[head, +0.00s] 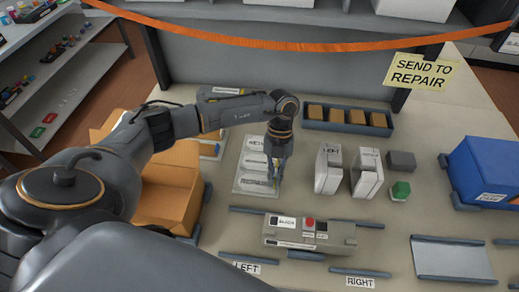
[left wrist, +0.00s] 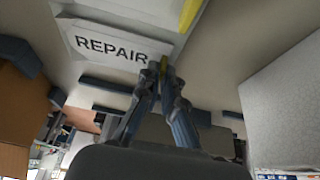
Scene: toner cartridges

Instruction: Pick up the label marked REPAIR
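The REPAIR label (head: 257,185) is a white plate with dark letters at the near end of a pale label board, below other labels. It also shows in the left wrist view (left wrist: 108,47) at the upper left. My left gripper (head: 273,180) points down at its right end. In the left wrist view my fingertips (left wrist: 160,66) come together at the label's right end, with a bit of yellow between them; they look shut on it. The label appears to be on or very close to the board. My right gripper is not in view.
An open orange box (head: 168,185) stands left of the labels. White cartons (head: 328,168), a green piece (head: 401,190) and a blue bin (head: 490,165) are to the right. A grey cartridge (head: 300,232) lies in front. A yellow SEND TO REPAIR sign (head: 421,72) hangs behind.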

